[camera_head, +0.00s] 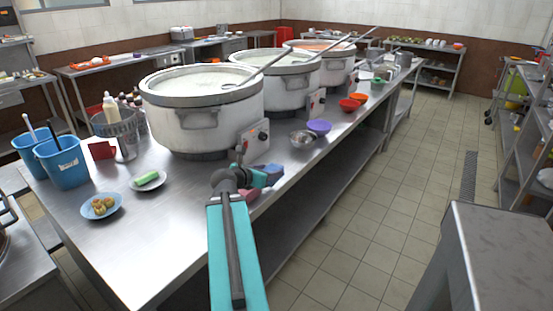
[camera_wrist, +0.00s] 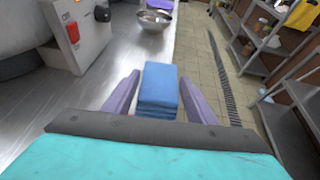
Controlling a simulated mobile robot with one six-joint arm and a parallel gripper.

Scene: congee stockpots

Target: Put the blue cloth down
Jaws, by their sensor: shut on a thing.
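The blue cloth (camera_wrist: 158,88) is a folded, layered block between the two purple fingers of my gripper (camera_wrist: 158,100) in the wrist view. My gripper is shut on it. In the head view my gripper (camera_head: 256,184) is at the front edge of the steel counter (camera_head: 180,205), just below the control box of the nearest pot. The cloth (camera_head: 272,171) shows there as a small blue patch, partly hidden by the gripper. In the wrist view the cloth overlaps the counter's edge and the floor behind; I cannot tell its height above the counter.
Three large stockpots, the nearest (camera_head: 203,118), stand along the counter. Blue buckets (camera_head: 64,163), a plate with a green item (camera_head: 148,181) and a blue plate (camera_head: 101,207) are left.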

